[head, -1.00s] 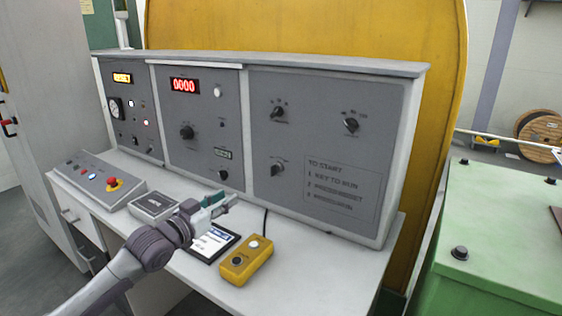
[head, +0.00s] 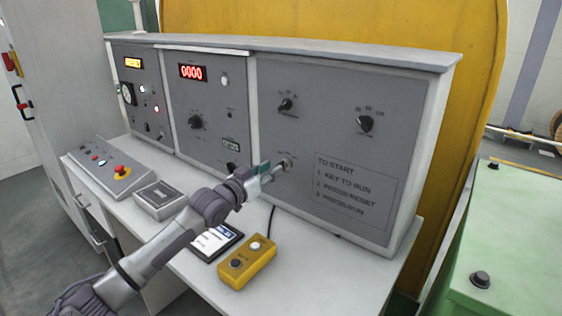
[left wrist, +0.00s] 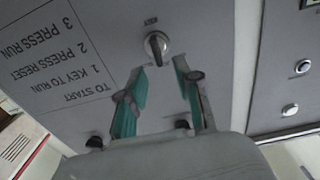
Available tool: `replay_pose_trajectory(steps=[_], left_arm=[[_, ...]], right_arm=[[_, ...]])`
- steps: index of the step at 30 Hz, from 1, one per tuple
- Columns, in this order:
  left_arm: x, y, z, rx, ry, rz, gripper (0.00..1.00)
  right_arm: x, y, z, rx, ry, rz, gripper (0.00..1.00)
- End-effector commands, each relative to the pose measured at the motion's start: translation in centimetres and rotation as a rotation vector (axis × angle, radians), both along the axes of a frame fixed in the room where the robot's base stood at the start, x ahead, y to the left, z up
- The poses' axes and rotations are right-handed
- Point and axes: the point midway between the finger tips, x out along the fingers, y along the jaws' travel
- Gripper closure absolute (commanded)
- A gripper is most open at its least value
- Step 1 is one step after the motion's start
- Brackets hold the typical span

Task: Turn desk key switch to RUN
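My right gripper is not in view.
Two more rotary knobs (head: 286,105) (head: 365,123) are higher on the same panel. A green cabinet (head: 510,250) stands at the right.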

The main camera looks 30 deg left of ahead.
Motion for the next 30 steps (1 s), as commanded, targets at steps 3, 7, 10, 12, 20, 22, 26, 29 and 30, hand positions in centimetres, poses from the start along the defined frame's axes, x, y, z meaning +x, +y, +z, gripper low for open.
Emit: replay_pose_trajectory(steps=[3, 7, 10, 12, 20, 22, 26, 29, 30], left_arm=[[2.2, -0.1, 0.3, -0.001, -0.004, 0.001, 0.67], [3.9, -0.3, 0.1, -0.001, -0.002, 0.0, 0.67], [4.7, -0.3, 0.1, -0.001, -0.002, 0.0, 0.67], [5.0, -0.4, 0.1, 0.0, -0.002, 0.0, 0.67], [5.2, -0.4, 0.0, 0.0, -0.001, 0.0, 0.67], [5.2, -0.4, 0.0, 0.0, -0.001, 0.0, 0.7], [5.2, -0.4, 0.0, 0.0, -0.001, 0.0, 0.92], [5.2, -0.4, 0.0, 0.0, -0.001, 0.0, 1.0], [5.2, -0.4, 0.0, 0.0, -0.001, 0.0, 1.0]], right_arm=[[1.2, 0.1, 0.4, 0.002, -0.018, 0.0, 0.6], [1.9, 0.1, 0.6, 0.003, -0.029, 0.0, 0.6], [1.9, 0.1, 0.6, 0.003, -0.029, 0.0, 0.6], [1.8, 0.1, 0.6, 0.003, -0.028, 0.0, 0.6], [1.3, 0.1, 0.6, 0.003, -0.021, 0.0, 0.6], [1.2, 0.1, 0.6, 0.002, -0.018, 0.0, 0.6], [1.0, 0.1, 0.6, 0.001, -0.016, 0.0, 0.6], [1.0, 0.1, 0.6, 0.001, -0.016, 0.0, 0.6], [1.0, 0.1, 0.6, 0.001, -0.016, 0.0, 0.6]])
